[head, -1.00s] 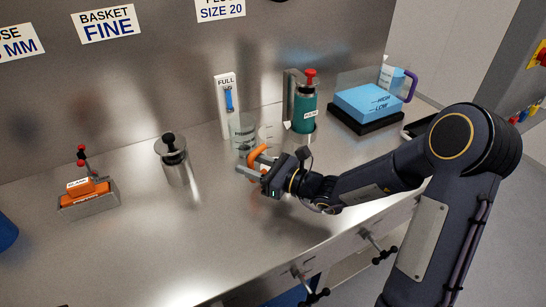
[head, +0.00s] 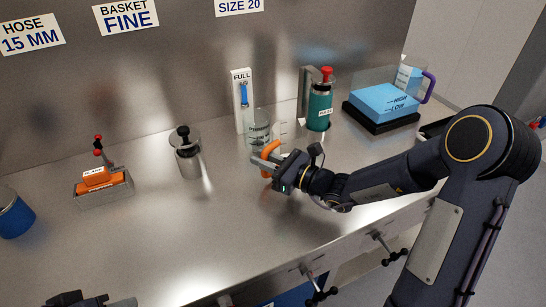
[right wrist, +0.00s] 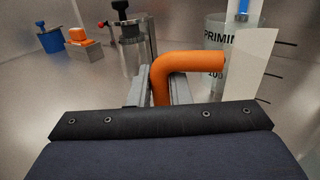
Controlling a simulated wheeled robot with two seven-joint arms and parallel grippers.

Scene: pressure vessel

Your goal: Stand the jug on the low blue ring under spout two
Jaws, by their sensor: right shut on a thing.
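A clear jug marked PRIMING (head: 258,124) stands upright on the steel bench, in front of the white FULL gauge. It has a bent orange handle (head: 269,150). My right gripper (head: 264,163) is shut on this handle. In the right wrist view the handle (right wrist: 188,63) passes between the grey fingers, and the jug (right wrist: 216,42) is at the right, partly hidden by a white scale plate. A small dark part of my left gripper (head: 85,301) shows at the bottom left edge; its fingers cannot be made out. I cannot make out a low blue ring or a numbered spout.
A steel canister (head: 187,155) stands left of the jug, and a green flask (head: 320,108) right of it. An orange block in a grey holder (head: 103,188) is at left.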

